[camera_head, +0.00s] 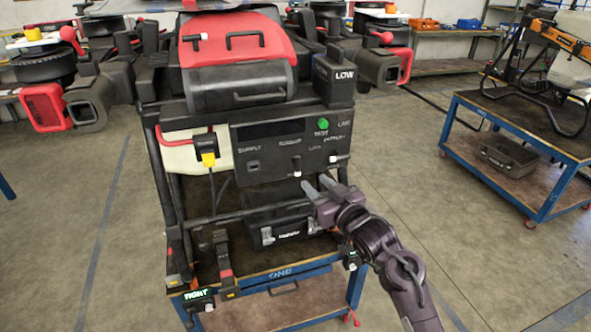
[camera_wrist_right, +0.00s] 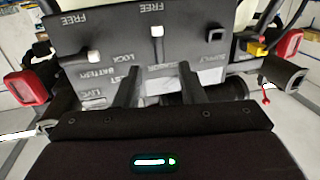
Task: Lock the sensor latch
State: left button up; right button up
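The sensor latch (camera_head: 297,168) is a small dark lever with a white tip on the black control panel (camera_head: 262,166). It hangs down in the head view. In the right wrist view the picture is turned over, and the latch's white tip (camera_wrist_right: 157,30) is beside the word FREE. My right gripper (camera_head: 318,185) is open and empty, just below and right of the latch, with its fingers pointing at the panel. In the right wrist view the two fingers (camera_wrist_right: 161,78) are apart, with the latch beyond them. My left gripper is not in view.
A second white-tipped lever (camera_head: 334,158) sits to the right on the panel, near a green button (camera_head: 323,124). A yellow plug (camera_head: 208,159) is at the left. The drone stands on a blue-edged cart (camera_head: 280,273). Another cart (camera_head: 522,124) is at right; floor between is clear.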

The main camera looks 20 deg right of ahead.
aim_at(299, 163)
jog(key=shift+r+p+x, duration=0.2)
jog(key=shift+p+x, duration=0.15)
jog(key=shift+x, duration=0.95)
jog(key=shift+r+p+x, duration=0.15)
jog(key=shift+p+x, duration=0.2)
jog(key=shift+x, duration=0.95)
jog(key=shift+r+p+x, duration=0.2)
jog(key=shift+p+x, duration=0.15)
jog(key=shift+x, duration=0.95)
jog(key=shift+d, duration=0.1)
jog(key=shift+c, duration=0.5)
grip_shut()
